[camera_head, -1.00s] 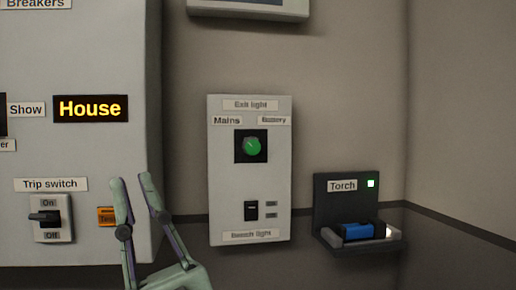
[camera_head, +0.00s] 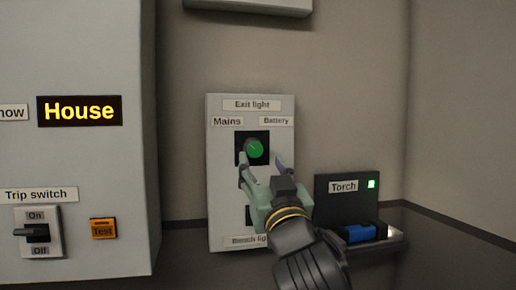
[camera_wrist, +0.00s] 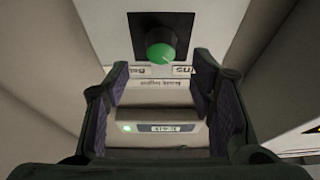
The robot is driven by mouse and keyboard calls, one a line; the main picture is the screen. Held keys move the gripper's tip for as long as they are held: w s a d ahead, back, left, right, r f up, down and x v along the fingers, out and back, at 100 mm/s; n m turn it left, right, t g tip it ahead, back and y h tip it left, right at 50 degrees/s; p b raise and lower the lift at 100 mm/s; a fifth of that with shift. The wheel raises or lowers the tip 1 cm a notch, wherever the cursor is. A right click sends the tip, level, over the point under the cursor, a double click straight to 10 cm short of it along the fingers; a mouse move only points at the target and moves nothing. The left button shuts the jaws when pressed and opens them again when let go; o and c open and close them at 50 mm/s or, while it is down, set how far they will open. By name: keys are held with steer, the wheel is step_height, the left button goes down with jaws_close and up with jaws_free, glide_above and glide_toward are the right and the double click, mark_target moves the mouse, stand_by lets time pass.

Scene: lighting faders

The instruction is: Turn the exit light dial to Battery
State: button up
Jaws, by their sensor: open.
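The exit light dial (camera_head: 254,149) is a round green knob on a black square, on a pale wall panel (camera_head: 222,190). Its pointer line leans up-left, toward the Mains label (camera_head: 227,121); the Battery label (camera_head: 276,121) is at upper right. My gripper (camera_head: 263,168) is open just below and in front of the dial, with its fingertips spread to either side of it. In the wrist view the dial (camera_wrist: 161,43) shows beyond and between the open fingers (camera_wrist: 162,72), with nothing held. The labels there look upside down.
My gripper mostly hides the bench light switch (camera_head: 249,215) below the dial. A torch (camera_head: 361,232) sits in its dark holder (camera_head: 342,205) at right. The large breaker cabinet (camera_head: 135,150) stands at left. A wall box (camera_head: 250,6) hangs above the panel.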

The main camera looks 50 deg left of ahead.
mark_target(255, 151)
steer(key=p+x, duration=0.1)
steer(key=x, duration=0.5)
steer(key=shift+s, duration=0.1)
steer(key=shift+c, duration=0.2)
steer(key=c, duration=1.1)
